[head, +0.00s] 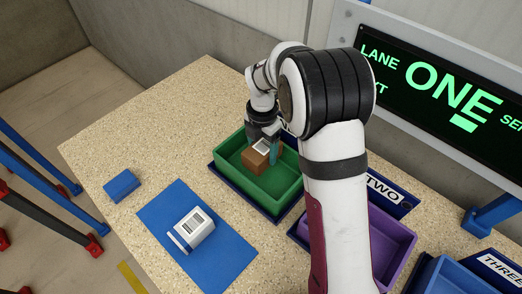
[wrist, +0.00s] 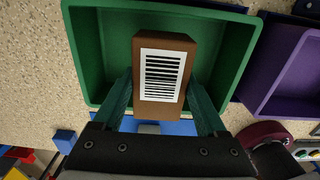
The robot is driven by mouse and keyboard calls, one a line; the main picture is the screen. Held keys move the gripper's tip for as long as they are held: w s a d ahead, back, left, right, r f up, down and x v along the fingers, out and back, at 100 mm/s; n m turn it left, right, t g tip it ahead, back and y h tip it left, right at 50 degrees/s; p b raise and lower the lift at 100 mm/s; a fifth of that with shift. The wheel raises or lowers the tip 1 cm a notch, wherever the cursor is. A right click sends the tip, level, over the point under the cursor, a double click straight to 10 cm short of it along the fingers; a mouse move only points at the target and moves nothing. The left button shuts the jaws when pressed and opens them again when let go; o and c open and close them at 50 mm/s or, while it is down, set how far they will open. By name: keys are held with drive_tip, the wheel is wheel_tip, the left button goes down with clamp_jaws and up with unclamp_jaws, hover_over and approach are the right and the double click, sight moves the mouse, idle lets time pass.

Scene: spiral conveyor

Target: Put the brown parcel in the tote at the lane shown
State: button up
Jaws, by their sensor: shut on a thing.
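The brown parcel (head: 256,158) has a white barcode label on top. My gripper (head: 264,145) is shut on it, with one finger on each side. In the wrist view the parcel (wrist: 163,67) sits between the two teal fingers (wrist: 162,100). The parcel is over or inside the green tote (head: 283,197); I cannot tell whether it touches the tote floor. The green tote also shows in the wrist view (wrist: 85,60). The lane screen (head: 435,85) reads "LANE ONE". The green tote's own lane label is hidden behind my arm.
A purple tote (head: 403,250) stands right of the green one by a "TWO" sign (head: 384,191). A blue tote (head: 450,275) is by a "THREE" sign (head: 500,268). A white labelled parcel (head: 192,232) lies on a blue mat (head: 160,215). A blue block (head: 122,186) lies at left.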

wheel_tip(320, 180, down, 7)
drive_tip(key=shift+r, duration=0.1)
drive_tip(key=o, duration=1.4)
drive_tip(key=shift+o, duration=0.2)
